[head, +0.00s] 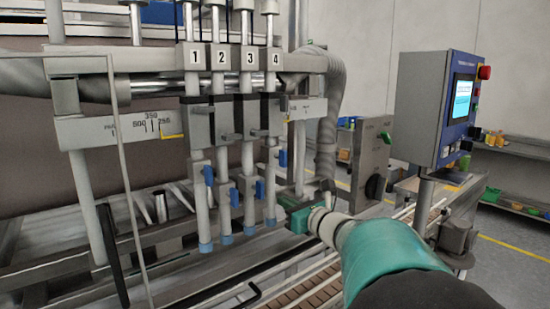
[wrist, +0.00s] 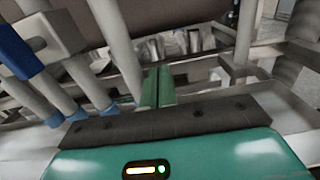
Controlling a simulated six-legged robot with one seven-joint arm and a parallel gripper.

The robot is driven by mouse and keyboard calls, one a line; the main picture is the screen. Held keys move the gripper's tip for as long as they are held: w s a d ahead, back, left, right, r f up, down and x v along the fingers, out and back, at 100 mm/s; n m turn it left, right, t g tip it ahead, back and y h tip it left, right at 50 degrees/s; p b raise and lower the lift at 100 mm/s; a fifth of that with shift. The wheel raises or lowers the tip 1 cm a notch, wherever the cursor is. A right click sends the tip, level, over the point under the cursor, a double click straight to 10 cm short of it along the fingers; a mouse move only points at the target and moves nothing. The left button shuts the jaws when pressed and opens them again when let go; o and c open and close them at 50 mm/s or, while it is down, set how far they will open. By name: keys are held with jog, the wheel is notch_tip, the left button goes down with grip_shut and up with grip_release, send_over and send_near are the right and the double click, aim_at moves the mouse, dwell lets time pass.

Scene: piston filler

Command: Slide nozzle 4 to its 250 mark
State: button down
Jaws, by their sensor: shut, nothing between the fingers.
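Nozzle 4 (head: 270,185) is the rightmost of the numbered upright filler tubes, under the label 4 (head: 275,58), with a blue tip at its lower end. A blue handle (head: 283,158) stands out to the right at its height. My gripper (head: 290,212) is low and just right of nozzle 4's lower part. In the wrist view its green fingers (wrist: 158,88) are shut together with nothing between them. A grey tube (wrist: 118,45) passes just left of the fingers. The marked scale plate (head: 150,128) is at the left; I cannot tell nozzle 4's setting.
Nozzles 1, 2 and 3 (head: 247,185) hang to the left, close together. A conveyor (head: 310,285) runs below. A grey box with a black knob (head: 374,188) and a control panel (head: 440,110) stand to the right. A second scale plate (head: 308,108) is behind nozzle 4.

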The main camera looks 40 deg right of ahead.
jog(key=shift+a, duration=0.95)
dwell(0.3)
jog(key=shift+d, duration=0.75)
jog(key=shift+s, duration=0.15)
jog(key=s, duration=0.7)
jog(key=shift+s, duration=0.35)
jog(key=shift+d, duration=0.1)
